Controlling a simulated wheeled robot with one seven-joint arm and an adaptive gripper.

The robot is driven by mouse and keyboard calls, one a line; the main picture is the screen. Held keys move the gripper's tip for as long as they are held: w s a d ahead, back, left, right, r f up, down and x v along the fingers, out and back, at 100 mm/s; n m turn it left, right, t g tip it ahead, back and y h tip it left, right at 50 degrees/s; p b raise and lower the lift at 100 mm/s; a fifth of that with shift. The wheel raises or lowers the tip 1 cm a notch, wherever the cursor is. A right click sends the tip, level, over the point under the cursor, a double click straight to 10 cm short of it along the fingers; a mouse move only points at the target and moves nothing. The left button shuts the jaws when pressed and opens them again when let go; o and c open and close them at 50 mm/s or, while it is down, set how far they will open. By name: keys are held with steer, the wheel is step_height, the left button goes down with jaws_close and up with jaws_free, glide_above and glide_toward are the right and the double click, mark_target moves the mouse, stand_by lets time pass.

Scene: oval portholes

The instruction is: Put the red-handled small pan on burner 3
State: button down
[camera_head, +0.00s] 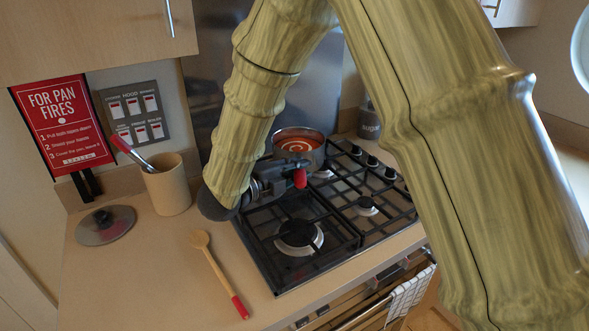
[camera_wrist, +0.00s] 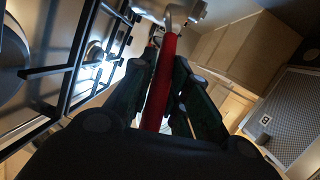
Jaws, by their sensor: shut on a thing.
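A small metal pan (camera_head: 299,144) with orange-red contents and a pale swirl is at the back of the hob. My gripper (camera_head: 290,180) is shut on its red handle, which points toward the camera; in the wrist view the red handle (camera_wrist: 163,75) lies between my fingers, with metal at its far end. The pan looks level; whether it touches the grate is unclear. The hob shows a front left burner (camera_head: 299,236), a right burner (camera_head: 367,206) and a partly hidden one (camera_head: 323,172) beside the pan. No burner numbers are readable.
A wooden spoon with a red end (camera_head: 218,270) and a lid (camera_head: 105,225) lie on the counter to the left. A utensil crock (camera_head: 168,186) stands behind them. A dark sugar canister (camera_head: 369,122) stands behind the hob. The front left grate is bare.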

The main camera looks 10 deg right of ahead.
steer(key=f+p+x, duration=0.1)
steer(key=p+x, duration=0.1)
steer(key=x, duration=0.4)
steer(key=f+p+x, duration=0.1)
steer(key=p+x, duration=0.1)
steer(key=x, duration=0.4)
steer(key=shift+w+f+p, duration=0.25)
steer(key=shift+f+p, duration=0.05)
steer(key=shift+f, duration=0.05)
steer(key=shift+f, duration=0.1)
steer(key=c, duration=1.4)
jaws_free()
steer(key=shift+s+a, duration=0.1)
steer(key=shift+f, duration=0.1)
steer(key=b+v, duration=0.3)
steer(key=v, duration=0.9)
steer(key=shift+r, duration=0.2)
